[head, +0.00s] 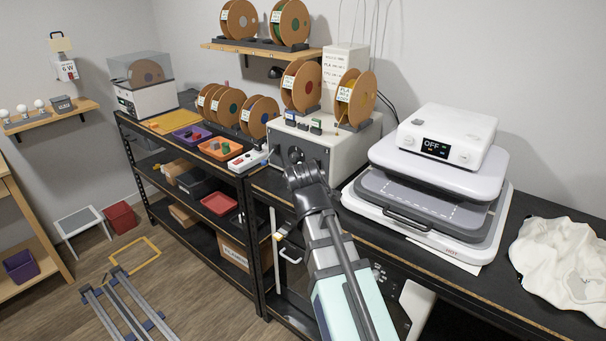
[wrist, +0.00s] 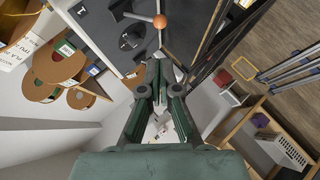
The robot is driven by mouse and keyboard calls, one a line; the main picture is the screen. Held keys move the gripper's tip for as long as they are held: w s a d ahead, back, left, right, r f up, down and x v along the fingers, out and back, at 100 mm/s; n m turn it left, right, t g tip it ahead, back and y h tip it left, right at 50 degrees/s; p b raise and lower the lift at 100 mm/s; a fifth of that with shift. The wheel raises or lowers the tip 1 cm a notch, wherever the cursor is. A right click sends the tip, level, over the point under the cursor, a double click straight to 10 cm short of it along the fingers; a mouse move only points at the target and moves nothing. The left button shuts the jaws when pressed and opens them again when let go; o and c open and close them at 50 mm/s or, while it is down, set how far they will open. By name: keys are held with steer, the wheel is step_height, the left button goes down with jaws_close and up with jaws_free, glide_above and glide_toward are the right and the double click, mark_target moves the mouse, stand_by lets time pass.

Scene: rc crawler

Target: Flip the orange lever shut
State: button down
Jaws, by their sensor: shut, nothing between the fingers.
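The orange lever shows in the wrist view as a round orange knob (wrist: 160,21) on the end of a dark arm, near the top edge. In the head view my gripper (head: 296,158) is in front of the grey filament machine (head: 345,145) on the bench. I cannot make out the lever there; my gripper and arm cover part of the machine front.
Filament spools (head: 300,87) stand on top of the machine. A white heat press (head: 430,180) stands close on the right, with a crumpled white cloth (head: 560,262) beyond.

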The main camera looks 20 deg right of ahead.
steer(key=s+a+r, duration=0.1)
steer(key=s+a, duration=0.1)
steer(key=s, duration=0.3)
steer(key=shift+s+r+b, duration=0.2)
steer(key=shift+s+b, duration=0.15)
steer(key=shift+s, duration=0.05)
steer(key=s+a+f+m+g+y, duration=0.1)
steer(key=s+f+m+g, duration=0.25)
steer(key=f, duration=0.95)
steer(key=s+f+m+g, duration=0.25)
steer(key=s+f, duration=0.25)
steer(key=f, duration=0.8)
steer(key=s+a+f+m+g+y, duration=0.1)
steer(key=s+f+m+g, duration=0.25)
steer(key=f, duration=1.05)
steer(key=s+f+g, duration=0.2)
steer(key=s+f, duration=0.5)
steer(key=s, duration=0.4)
steer(key=s+f+g, duration=0.3)
steer(key=s+f, duration=0.5)
steer(key=s, duration=0.3)
steer(key=s+d+f+m+g, duration=0.1)
steer(key=s+f+g, duration=0.2)
steer(key=s+f, duration=0.5)
steer(key=s, duration=0.3)
steer(key=shift+f+y, duration=0.15)
steer(key=shift+y, duration=0.15)
